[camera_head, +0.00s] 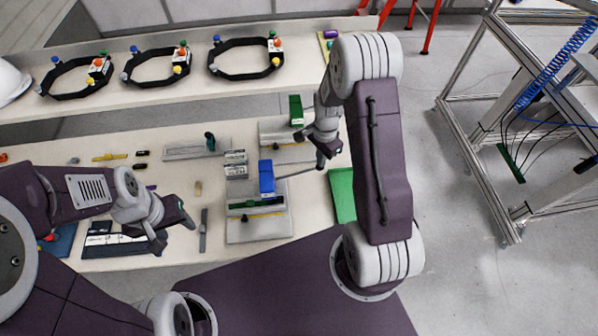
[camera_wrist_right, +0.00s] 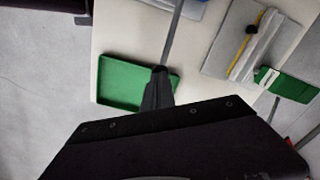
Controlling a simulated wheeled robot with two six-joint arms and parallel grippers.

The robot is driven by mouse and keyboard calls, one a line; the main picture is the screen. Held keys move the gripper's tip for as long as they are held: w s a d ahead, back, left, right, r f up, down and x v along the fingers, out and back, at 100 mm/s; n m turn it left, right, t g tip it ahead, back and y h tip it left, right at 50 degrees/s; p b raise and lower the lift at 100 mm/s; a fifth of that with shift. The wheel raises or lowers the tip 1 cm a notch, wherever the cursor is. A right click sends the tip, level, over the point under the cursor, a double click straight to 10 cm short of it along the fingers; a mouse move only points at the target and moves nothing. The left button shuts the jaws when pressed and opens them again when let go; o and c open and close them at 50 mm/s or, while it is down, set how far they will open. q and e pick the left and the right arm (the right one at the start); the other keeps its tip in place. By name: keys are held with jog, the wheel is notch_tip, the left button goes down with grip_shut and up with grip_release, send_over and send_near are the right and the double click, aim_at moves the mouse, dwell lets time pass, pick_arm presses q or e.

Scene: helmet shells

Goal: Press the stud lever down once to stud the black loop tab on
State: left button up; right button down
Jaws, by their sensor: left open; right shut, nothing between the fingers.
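A press station with a blue block (camera_head: 266,177) stands near the table's front edge. Its thin grey stud lever (camera_head: 298,174) sticks out to the right, with a dark end. My right gripper (camera_head: 322,160) is shut and empty at that end. In the right wrist view, the lever (camera_wrist_right: 173,40) runs down to the shut fingertips (camera_wrist_right: 159,78); whether they touch it I cannot tell. A green and black piece (camera_head: 245,204) lies on the station's base plate; I cannot make out the black loop tab. My left gripper (camera_head: 174,225) is open and empty over the front left of the table.
A green tray (camera_head: 342,196) lies below and right of the lever's end. A second station with a green block (camera_head: 296,110) stands behind. Grey blocks (camera_head: 236,165) are left of the blue block. Black helmet rings (camera_head: 246,59) sit on the rear bench.

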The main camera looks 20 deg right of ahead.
notch_tip(320, 180, down, 8)
jog(key=b, duration=0.6)
dwell(1.7)
dwell(0.6)
notch_tip(320, 180, up, 14)
jog(key=p, duration=1.2)
jog(key=shift+r, duration=0.1)
jog(key=shift+f, duration=0.2)
jog(key=a+f+n+t+b, duration=0.25)
jog(key=a+b, duration=0.25)
jog(key=b, duration=0.8)
jog(key=s+a+f+n+b, duration=0.1)
jog(key=s+n+b, duration=0.1)
jog(key=s+n, duration=0.4)
jog(key=s+a+f+n+g+b, duration=0.1)
jog(key=s+f+n+b, duration=0.1)
jog(key=s+n, duration=0.4)
jog(key=shift+s+a+b, duration=0.3)
jog(key=shift+s, duration=0.05)
